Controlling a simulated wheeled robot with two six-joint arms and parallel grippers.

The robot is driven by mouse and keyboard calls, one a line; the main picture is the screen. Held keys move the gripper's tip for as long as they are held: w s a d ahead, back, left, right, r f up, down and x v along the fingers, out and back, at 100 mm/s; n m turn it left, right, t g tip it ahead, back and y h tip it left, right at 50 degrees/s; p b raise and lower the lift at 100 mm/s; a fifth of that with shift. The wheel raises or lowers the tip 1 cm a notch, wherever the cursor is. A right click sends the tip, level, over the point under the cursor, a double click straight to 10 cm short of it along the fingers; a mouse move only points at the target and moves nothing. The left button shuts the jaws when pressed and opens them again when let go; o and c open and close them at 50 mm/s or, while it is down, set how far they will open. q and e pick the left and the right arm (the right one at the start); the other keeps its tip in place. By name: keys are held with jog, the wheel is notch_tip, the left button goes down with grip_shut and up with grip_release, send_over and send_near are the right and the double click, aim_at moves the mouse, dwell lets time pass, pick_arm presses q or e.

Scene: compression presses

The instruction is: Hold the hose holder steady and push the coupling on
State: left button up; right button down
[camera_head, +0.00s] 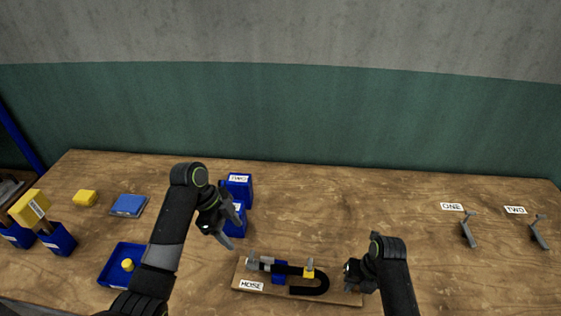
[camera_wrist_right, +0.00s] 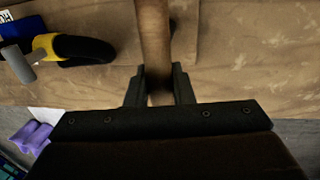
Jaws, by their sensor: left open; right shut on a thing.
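My left gripper (camera_head: 233,231) is open and empty, above and left of the board. My right gripper (camera_head: 350,277) is at the board's right end. In the right wrist view its fingers (camera_wrist_right: 159,88) are shut on a wooden bar of the holder (camera_wrist_right: 153,35).
Blue bins (camera_head: 238,188) stand just behind my left gripper. A blue tray (camera_head: 122,262) with a yellow piece is at left, near a blue pad (camera_head: 128,205) and a yellow block (camera_head: 85,198). Grey levers (camera_head: 468,231) marked ONE and TWO stand at right. The table's middle back is clear.

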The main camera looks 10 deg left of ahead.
jog(key=c, duration=1.2)
grip_release()
jog(key=shift+o, duration=0.2)
jog(key=shift+r, duration=0.1)
